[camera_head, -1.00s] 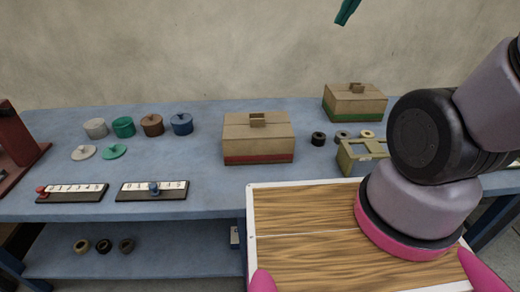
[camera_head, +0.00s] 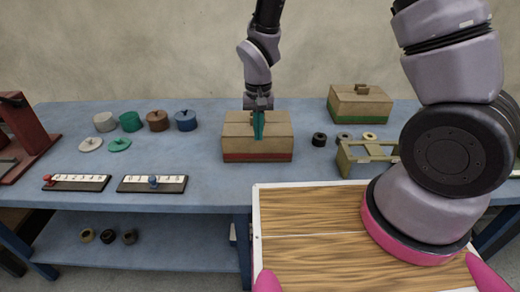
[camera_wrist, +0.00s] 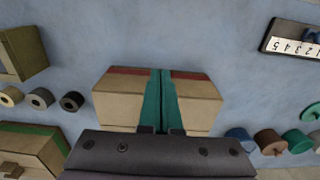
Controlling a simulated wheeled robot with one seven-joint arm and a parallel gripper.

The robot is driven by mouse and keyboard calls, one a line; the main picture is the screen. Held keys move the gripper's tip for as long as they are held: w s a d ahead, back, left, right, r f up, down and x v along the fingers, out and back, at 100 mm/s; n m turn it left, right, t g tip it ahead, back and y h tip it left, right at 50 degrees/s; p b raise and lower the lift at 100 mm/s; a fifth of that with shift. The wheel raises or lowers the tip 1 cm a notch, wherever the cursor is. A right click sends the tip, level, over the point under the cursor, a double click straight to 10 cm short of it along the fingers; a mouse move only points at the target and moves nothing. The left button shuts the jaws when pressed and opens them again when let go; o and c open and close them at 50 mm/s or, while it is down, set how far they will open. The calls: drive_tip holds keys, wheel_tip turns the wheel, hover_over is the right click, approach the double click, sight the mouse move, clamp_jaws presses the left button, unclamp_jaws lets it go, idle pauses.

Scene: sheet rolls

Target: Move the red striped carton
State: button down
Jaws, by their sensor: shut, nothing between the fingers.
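The red striped carton (camera_head: 236,146) is a tan box with a red band low on its front, standing on the blue table in the head view. In the wrist view the carton (camera_wrist: 118,98) shows on both sides of the fingers. My gripper (camera_head: 258,134) has teal fingers, shut together, pointing down at the middle of the carton, in front of its face in the picture. The fingers (camera_wrist: 161,75) also show closed in the wrist view. They hide the carton's top tab. I cannot tell whether they touch the carton.
A green striped carton (camera_head: 360,104) stands at the back right. Small rolls (camera_head: 344,138) and an olive fixture (camera_head: 350,158) lie right of the carton. Lidded pots (camera_head: 158,121) and two numbered sliders (camera_head: 152,184) are to the left. A wooden board (camera_head: 310,211) is in front.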

wheel_tip(320, 180, down, 10)
drive_tip(key=shift+s+f, duration=0.1)
drive_tip(key=w, duration=0.2)
drive_tip(key=shift+w, duration=1.05)
drive_tip(key=shift+w, duration=0.1)
